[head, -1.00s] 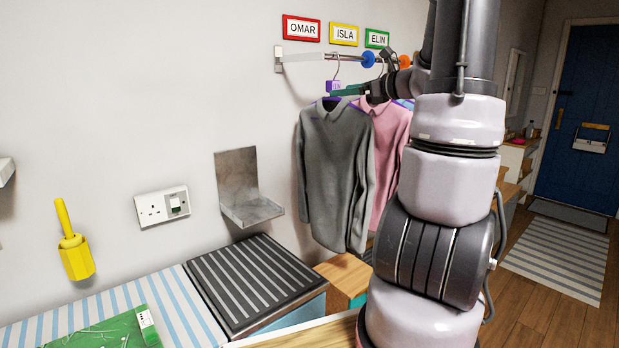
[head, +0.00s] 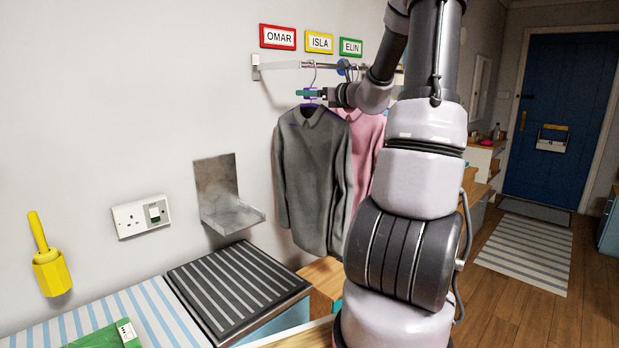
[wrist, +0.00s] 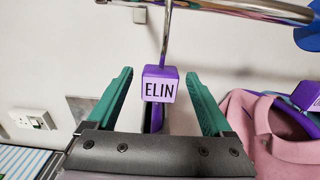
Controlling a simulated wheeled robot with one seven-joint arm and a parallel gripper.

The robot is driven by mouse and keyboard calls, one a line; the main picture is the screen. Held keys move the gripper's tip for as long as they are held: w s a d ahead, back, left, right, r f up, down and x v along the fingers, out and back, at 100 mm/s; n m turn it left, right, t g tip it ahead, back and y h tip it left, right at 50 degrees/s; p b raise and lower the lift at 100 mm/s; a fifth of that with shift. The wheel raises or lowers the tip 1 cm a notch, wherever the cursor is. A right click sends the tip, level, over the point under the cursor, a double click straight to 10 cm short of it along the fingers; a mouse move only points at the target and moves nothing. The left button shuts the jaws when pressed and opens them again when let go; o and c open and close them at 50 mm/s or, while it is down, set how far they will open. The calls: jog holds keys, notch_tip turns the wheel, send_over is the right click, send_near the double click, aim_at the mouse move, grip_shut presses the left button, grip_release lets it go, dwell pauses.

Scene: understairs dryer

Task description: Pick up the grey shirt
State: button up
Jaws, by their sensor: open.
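The grey shirt (head: 314,180) hangs on a purple hanger from the wall rail (head: 292,66) in the head view. In the wrist view the hanger's purple block (wrist: 160,85), marked ELIN, sits between the two green fingers, with its metal hook rising to the rail. My gripper (wrist: 165,95) is open, a finger on each side of the block with gaps showing. In the head view my gripper (head: 309,93) is at the hanger's neck, just above the shirt collar. The shirt itself is hidden behind the gripper body in the wrist view.
A pink shirt (head: 368,140) hangs just right of the grey one and shows in the wrist view (wrist: 275,135). Name signs OMAR (head: 278,37), ISLA (head: 319,42) and ELIN (head: 351,47) are above the rail. A metal wall bracket (head: 220,195) is at left.

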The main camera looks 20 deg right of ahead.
jog(key=shift+w+a, duration=0.15)
jog(key=shift+w, duration=0.25)
grip_shut()
dwell(1.2)
